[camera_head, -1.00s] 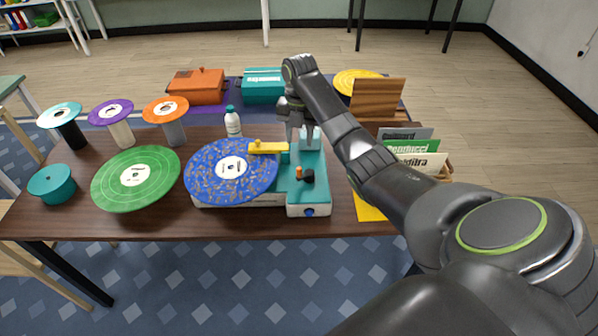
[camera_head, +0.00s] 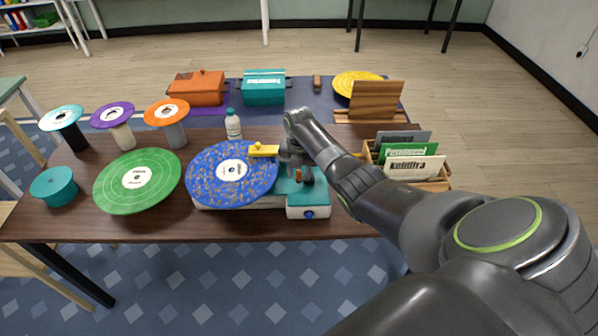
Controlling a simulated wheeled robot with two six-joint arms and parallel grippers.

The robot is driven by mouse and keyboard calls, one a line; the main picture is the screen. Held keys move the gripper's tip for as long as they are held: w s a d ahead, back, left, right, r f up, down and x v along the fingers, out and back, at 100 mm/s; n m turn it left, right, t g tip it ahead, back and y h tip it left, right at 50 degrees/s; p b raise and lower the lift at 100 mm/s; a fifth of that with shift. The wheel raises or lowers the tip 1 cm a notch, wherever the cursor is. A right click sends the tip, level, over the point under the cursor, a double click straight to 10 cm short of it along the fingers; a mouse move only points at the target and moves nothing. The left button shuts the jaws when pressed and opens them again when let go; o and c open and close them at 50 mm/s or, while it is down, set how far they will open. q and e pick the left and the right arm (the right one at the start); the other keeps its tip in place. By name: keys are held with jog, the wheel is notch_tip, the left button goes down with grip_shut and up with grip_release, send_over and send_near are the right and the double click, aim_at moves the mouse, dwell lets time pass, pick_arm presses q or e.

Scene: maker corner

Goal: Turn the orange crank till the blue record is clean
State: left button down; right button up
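The blue record (camera_head: 205,174) lies on the teal and white cleaning machine (camera_head: 308,200). Orange-brown specks are scattered over its blue surface, around a white label. A yellow arm (camera_head: 264,151) reaches over its right edge. The small orange crank (camera_head: 298,174) is on the machine's teal top, right of the record, beside a dark part. My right gripper (camera_head: 299,172) is low at the crank, with dark finger parts close around it. The arm hides part of it, and I cannot tell whether the fingers touch or grip the crank. My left gripper is out of view.
A green record (camera_head: 115,190) stands left of the machine, with a teal round tub (camera_head: 53,186) beyond. A white bottle (camera_head: 233,126) stands behind. Several records on stands are at back left. A wooden crate of sleeves (camera_head: 433,184) is to the right, near my arm.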

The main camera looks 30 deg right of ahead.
grip_shut()
